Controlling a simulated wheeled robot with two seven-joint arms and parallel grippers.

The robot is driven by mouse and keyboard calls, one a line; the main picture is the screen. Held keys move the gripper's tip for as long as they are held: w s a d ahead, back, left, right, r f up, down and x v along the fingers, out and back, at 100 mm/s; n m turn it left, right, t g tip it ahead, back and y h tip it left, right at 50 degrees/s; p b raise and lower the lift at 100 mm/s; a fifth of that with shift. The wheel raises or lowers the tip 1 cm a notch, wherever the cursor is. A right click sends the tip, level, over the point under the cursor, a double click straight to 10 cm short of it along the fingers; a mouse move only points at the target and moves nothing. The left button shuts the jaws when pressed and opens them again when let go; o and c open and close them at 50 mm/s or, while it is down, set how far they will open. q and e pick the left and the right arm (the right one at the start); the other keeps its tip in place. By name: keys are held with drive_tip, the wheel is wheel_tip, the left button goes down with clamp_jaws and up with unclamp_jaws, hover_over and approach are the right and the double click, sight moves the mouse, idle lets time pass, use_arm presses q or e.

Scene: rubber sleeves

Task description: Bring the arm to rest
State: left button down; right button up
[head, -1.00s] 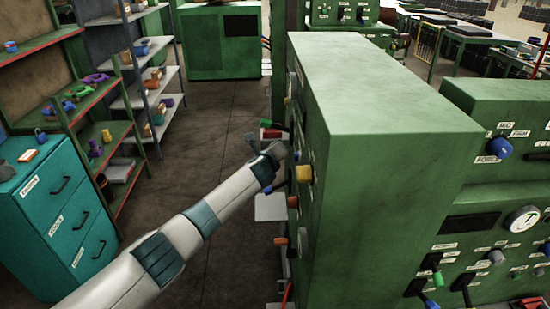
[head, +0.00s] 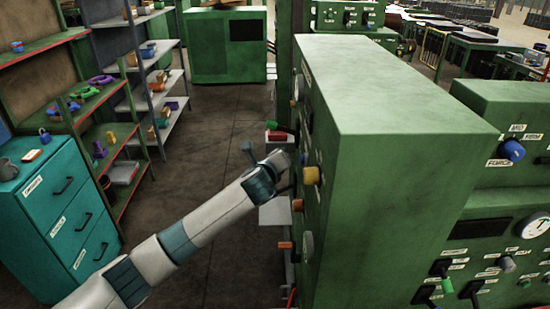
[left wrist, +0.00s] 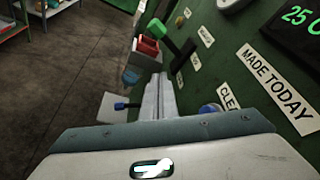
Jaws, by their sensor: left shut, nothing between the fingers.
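My left arm reaches in from the lower left of the head view. Its gripper (head: 287,168) is beside the left face of the big green machine (head: 400,90), close to a yellow knob (head: 311,175). In the left wrist view the two pale fingers (left wrist: 158,97) lie side by side, shut and empty. Whether they touch the panel I cannot tell. My right arm and gripper are not in view.
The machine's panel carries a green-handled lever (left wrist: 172,38), a blue knob (left wrist: 210,108) and a MADE TODAY label (left wrist: 276,80). A red box (left wrist: 148,46) is beside it. A teal cabinet (head: 55,225) and shelves stand left; the aisle floor (head: 215,120) is clear.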

use_arm(q)
drive_tip(key=shift+s, duration=0.2)
drive_tip(key=shift+f, duration=0.1)
